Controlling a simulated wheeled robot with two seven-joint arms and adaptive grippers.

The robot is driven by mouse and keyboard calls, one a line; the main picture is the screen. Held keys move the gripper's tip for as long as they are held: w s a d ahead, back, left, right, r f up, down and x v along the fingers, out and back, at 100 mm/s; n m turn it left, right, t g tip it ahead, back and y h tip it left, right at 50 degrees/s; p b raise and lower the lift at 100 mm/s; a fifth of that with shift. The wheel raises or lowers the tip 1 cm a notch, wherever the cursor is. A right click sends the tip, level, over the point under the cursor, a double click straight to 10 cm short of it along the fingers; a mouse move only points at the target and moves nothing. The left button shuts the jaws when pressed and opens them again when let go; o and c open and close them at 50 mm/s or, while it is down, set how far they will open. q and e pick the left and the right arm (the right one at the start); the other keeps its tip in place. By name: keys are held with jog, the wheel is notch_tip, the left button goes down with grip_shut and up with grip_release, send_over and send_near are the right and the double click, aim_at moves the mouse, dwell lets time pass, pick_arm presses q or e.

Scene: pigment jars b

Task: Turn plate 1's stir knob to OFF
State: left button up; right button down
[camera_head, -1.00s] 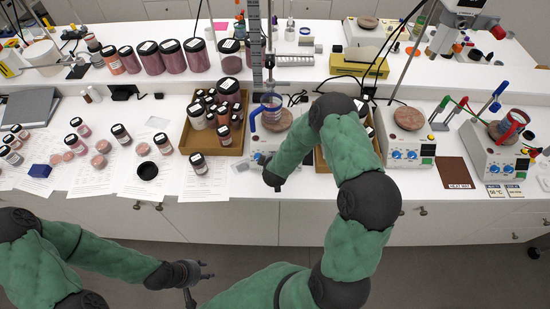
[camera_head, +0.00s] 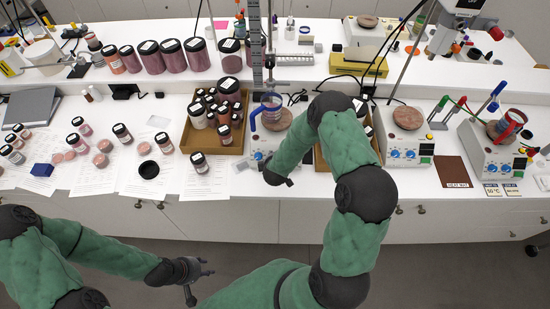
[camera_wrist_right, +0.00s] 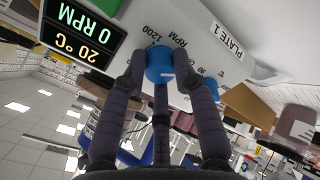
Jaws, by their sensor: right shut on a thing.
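Plate 1 (camera_wrist_right: 225,50), a white stirrer unit with its name label, fills the top of the right wrist view. Its display (camera_wrist_right: 78,30) reads 0 RPM and 20 °C. My right gripper (camera_wrist_right: 156,75) is shut on the blue stir knob (camera_wrist_right: 160,62), beside the RPM and 1200 markings. The knob's pointer is hard to make out. In the head view the plate's front (camera_head: 257,156) is partly hidden by my right arm, and a beaker (camera_head: 270,108) with a blue holder is at its top. My left gripper (camera_head: 199,281) is open and empty, low in front of the bench.
A wooden tray of jars (camera_head: 232,148) stands left of the plate. Another stirrer unit (camera_head: 408,145) is to the right, with a third (camera_head: 490,150) beyond a brown heat mat (camera_head: 452,171). Papers and small jars cover the bench's left part.

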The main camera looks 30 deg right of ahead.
jog(key=shift+s+f, duration=0.15)
jog(key=c, duration=1)
grip_release()
jog(key=v, duration=1.2)
